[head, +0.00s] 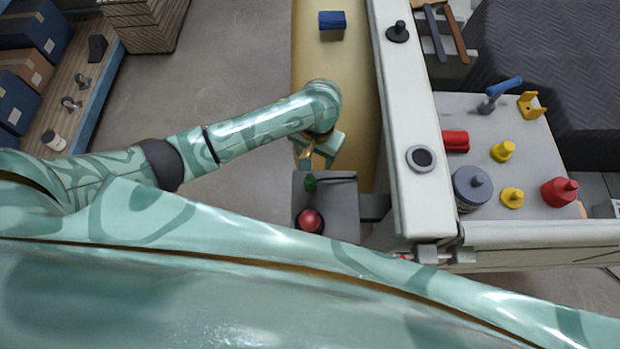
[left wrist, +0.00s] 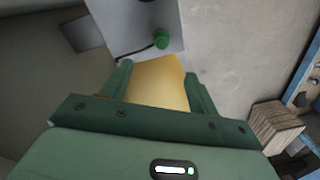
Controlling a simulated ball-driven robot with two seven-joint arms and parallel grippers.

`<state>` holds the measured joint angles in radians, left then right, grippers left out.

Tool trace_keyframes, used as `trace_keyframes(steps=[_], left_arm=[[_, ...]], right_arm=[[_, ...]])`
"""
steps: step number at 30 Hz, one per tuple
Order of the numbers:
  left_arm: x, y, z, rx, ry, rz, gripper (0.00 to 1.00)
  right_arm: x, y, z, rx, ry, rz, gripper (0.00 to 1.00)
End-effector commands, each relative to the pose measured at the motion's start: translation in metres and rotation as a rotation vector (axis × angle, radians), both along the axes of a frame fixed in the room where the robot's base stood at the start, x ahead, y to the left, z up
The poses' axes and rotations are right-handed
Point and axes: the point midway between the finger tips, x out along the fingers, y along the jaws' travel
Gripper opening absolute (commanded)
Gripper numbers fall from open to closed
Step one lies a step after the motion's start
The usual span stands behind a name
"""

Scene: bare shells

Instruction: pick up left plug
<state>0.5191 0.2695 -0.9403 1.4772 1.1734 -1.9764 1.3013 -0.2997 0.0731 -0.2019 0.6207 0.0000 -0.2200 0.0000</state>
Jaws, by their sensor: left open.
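Several plug-like pieces show in the head view, and I cannot tell which is the left plug. A black knobbed plug (head: 397,32) stands upright on the far part of the white beam (head: 408,110). A dark round piece with a pale rim (head: 421,158) sits nearer on that beam. My left gripper (head: 318,155) is open, above the tan surface beside the grey button box, left of the beam. In the left wrist view the open fingers (left wrist: 160,88) have only tan surface between them. My right gripper is not in view.
The grey box (head: 340,205) carries a green button (head: 309,183) and a red button (head: 310,220). A blue block (head: 332,20) lies on the tan surface (head: 335,65). The right-hand panel (head: 485,130) holds yellow, red and grey knobbed pieces. Shelves stand far left.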

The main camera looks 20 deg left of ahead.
Motion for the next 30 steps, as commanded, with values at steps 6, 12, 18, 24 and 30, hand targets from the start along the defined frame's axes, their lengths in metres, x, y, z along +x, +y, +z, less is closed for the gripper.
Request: trace_keyframes(steps=[6,12,18,24,30], left_arm=[[0.0,0.003,-0.056,0.006,0.009,0.006,0.6],[0.001,0.005,-0.096,0.003,0.007,0.007,0.6],[0.002,0.006,-0.111,0.003,0.004,0.006,0.6],[0.007,0.01,-0.145,0.003,0.005,0.006,0.6],[0.007,0.011,-0.159,0.002,0.003,0.005,0.6]], right_arm=[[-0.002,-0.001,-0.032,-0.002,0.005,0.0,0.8],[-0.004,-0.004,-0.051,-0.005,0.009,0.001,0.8],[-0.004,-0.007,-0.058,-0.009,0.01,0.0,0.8],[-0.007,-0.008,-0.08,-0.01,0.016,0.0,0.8],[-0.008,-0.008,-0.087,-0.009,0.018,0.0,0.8]])
